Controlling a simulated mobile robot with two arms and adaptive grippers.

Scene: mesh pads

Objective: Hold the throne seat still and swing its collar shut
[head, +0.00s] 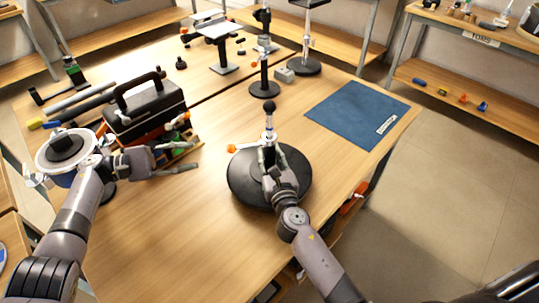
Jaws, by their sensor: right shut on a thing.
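A round black disc (242,184), which looks like the throne seat, lies flat on the table. An orange knob (232,148) on a light stem sticks out left of the post and seems to belong to the collar. The collar is mostly hidden by my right gripper, so I cannot tell how far it is open. My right gripper (268,153) is shut at the foot of the post. My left gripper (195,155) is open and empty, left of the disc.
A black toolbox (150,108) stands behind my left gripper, near several dark rods. A blue mat (350,112) lies at the right. Stands (263,78) and a small grey box (285,75) are at the back. The tabletop between disc and mat is clear.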

